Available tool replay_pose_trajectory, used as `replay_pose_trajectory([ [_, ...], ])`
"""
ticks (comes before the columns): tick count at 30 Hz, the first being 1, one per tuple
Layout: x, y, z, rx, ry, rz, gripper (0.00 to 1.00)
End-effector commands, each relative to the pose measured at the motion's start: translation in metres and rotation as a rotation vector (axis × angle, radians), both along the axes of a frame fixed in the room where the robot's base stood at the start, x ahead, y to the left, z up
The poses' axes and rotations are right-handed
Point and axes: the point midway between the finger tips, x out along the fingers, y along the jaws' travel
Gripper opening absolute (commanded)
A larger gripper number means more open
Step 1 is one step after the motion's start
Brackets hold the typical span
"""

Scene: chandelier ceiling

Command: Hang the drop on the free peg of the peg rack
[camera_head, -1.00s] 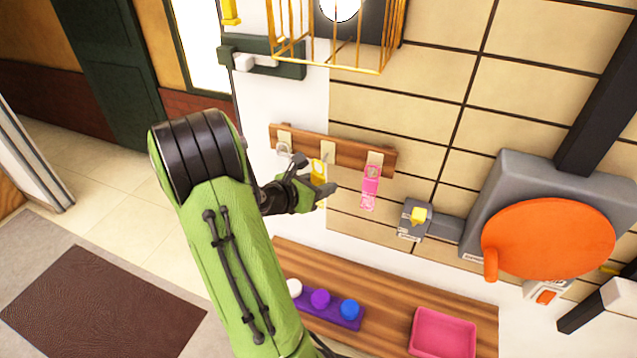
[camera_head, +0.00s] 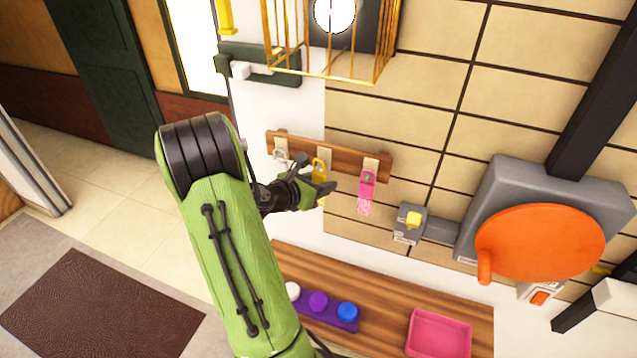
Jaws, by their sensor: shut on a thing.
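The peg rack (camera_head: 345,157) is a wooden board on the wall with three pale peg mounts. A whitish drop (camera_head: 280,155) is at the left peg, partly behind my gripper. My gripper (camera_head: 320,187) is in front of the rack, below the middle peg, and shut on a yellow drop (camera_head: 319,167). The yellow drop's upper loop overlaps the middle peg mount; I cannot tell whether it is around the peg. Its lower part is hidden by my fingers.
Below is a wooden shelf (camera_head: 390,310) with a purple strip of round knobs (camera_head: 330,313) and a pink tray (camera_head: 440,333). A grey box with a yellow knob (camera_head: 412,220) and an orange disc (camera_head: 540,245) are at right. A gold cage (camera_head: 335,75) hangs above.

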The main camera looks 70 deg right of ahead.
Motion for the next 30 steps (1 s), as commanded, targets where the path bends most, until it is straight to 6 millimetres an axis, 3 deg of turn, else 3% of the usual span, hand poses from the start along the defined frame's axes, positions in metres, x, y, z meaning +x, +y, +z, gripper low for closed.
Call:
replay_pose_trajectory([
  [30,-0.002,-0.016,-0.003,0.001,0.001,-0.001,0.12],
])
